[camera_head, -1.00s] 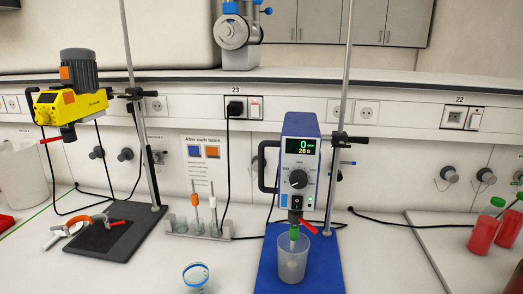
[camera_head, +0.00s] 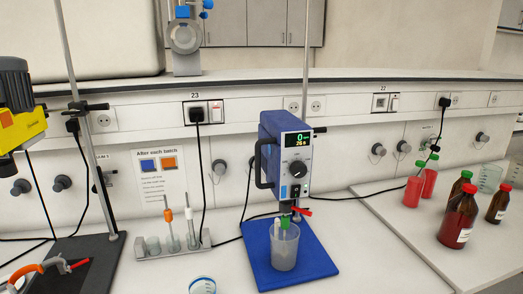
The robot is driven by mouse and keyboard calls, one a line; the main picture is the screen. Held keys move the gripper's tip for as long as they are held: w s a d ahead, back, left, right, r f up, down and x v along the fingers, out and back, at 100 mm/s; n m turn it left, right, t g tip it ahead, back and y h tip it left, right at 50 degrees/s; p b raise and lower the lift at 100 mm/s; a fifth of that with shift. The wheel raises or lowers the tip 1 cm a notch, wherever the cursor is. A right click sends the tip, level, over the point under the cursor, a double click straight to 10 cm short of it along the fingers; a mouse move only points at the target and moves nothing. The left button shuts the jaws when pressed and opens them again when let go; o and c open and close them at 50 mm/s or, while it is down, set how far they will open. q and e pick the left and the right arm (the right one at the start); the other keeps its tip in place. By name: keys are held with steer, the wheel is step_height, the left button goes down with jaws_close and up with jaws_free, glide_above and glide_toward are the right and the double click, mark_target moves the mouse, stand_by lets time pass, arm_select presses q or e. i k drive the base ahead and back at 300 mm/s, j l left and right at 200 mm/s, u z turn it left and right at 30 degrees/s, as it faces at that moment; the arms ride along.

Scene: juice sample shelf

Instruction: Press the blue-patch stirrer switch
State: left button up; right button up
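The blue stirrer (camera_head: 283,155) stands at the middle on a blue base plate (camera_head: 318,262), its lit display (camera_head: 298,140) showing 0 on the upper line and a smaller yellow line below. A black rocker switch (camera_head: 295,191) sits low on its front panel, under a round knob (camera_head: 298,168), with a small blue patch beside it. A clear beaker (camera_head: 284,250) stands under the stirrer on the plate. Neither of my grippers shows in the view.
A yellow stirrer (camera_head: 20,115) hangs on a stand at the left edge. A rack (camera_head: 165,250) with probes stands left of the blue stirrer. Red and brown bottles (camera_head: 460,218) stand on the right bench. A sign (camera_head: 160,172) has blue and orange squares.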

mark_target(295, 191)
steer(key=k+l+u, duration=0.2)
steer(key=u, duration=0.3)
steer(key=k+l+u, duration=0.15)
steer(key=u, duration=0.3)
steer(key=k, duration=0.05)
